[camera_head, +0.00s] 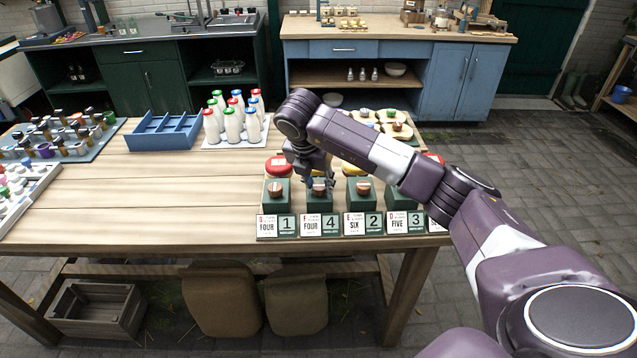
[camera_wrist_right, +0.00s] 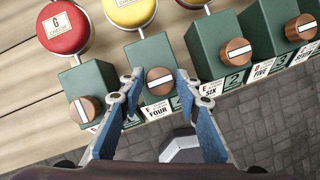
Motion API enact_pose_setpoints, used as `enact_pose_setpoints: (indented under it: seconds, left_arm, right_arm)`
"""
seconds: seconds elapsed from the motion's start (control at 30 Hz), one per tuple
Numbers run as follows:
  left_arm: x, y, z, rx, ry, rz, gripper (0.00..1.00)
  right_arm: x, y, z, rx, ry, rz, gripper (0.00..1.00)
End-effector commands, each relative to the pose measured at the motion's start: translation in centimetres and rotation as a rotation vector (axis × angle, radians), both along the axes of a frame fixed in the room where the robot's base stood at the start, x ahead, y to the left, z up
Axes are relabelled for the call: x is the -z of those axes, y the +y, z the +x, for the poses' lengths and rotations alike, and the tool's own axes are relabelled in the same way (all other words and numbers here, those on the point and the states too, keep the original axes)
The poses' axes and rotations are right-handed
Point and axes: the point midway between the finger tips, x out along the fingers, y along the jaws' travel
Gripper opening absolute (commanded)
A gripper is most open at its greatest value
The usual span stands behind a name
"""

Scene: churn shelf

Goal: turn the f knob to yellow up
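The f knob (camera_head: 319,189) is a round wooden knob on the front of a dark green box, second from the left in the row. It also shows in the right wrist view (camera_wrist_right: 159,80), with a white bar across its face lying close to level in that picture. Below it is a white card (camera_head: 320,226) reading FOUR and 4. My right gripper (camera_head: 318,178) points down at this knob. In the wrist view its fingertips (camera_wrist_right: 160,78) are apart, one on each side of the knob; I cannot tell whether they touch it. My left gripper is not in view.
Similar knobs stand close by: one at left (camera_wrist_right: 83,109), another at right (camera_wrist_right: 236,51). Round red (camera_wrist_right: 64,28) and yellow (camera_wrist_right: 128,10) pieces sit behind the boxes. Milk bottles (camera_head: 233,124) and a blue crate (camera_head: 164,135) stand farther back. The table's left middle (camera_head: 140,205) is clear.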

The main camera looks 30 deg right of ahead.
Motion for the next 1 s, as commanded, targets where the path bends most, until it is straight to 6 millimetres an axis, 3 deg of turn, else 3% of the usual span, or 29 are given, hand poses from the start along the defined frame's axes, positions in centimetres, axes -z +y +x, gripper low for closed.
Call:
enact_pose_setpoints:
  seconds: [0.1,0.47,0.57,0.9,1.0]
  left_arm:
    - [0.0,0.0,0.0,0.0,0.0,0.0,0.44]
    - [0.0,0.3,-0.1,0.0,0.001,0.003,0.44]
    - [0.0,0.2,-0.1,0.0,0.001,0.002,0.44]
    - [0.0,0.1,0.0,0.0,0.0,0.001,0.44]
    - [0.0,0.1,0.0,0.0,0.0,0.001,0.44]
  right_arm:
    - [0.0,0.0,0.0,-0.001,0.0,0.0,0.44]
    - [-0.6,0.3,-0.1,-0.003,0.0,0.001,0.44]
    - [-1.9,0.7,-0.4,-0.004,-0.002,0.002,0.44]
    - [-8.8,2.9,-2.0,-0.003,-0.004,-0.001,0.44]
    - [-9.8,3.2,-2.3,-0.002,-0.002,-0.002,0.44]
